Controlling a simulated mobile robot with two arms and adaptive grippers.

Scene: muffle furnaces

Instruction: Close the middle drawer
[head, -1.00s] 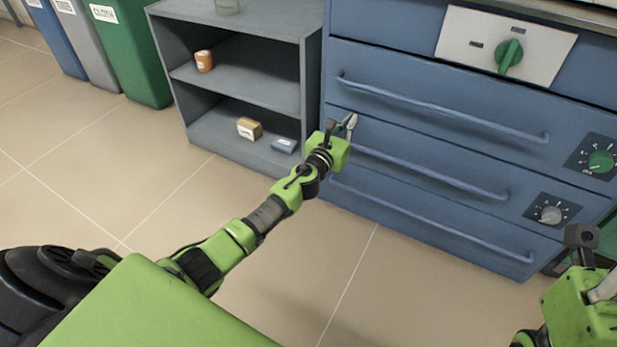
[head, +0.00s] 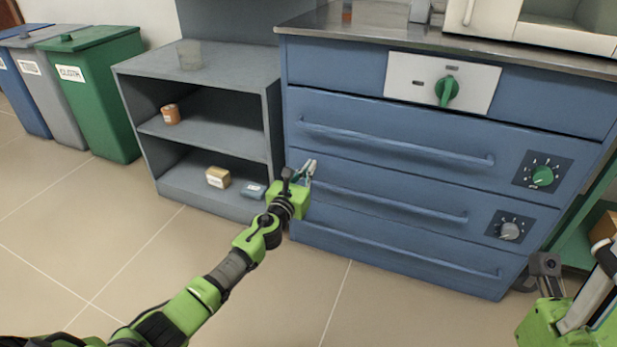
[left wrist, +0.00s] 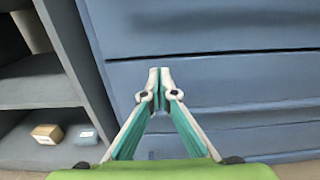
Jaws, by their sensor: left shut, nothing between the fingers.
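The blue cabinet has three stacked drawers with long bar handles. The middle drawer (head: 400,185) looks flush or nearly flush with the others; I cannot tell whether a small gap remains. Its handle (head: 400,203) runs to the right of my left gripper (head: 311,165). This gripper is shut and empty, in front of the left end of the middle drawer. In the left wrist view its fingertips (left wrist: 159,73) meet before the blue drawer fronts (left wrist: 230,75); contact is unclear. My right gripper (head: 580,300) is only partly visible at the lower right, its fingers unclear.
An open grey shelf (head: 205,125) stands left of the cabinet, holding an orange jar (head: 171,114), a tan box (head: 217,177) and a blue item (head: 253,190). Bins, including a green one (head: 108,95), stand farther left. The tiled floor (head: 130,240) in front is clear.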

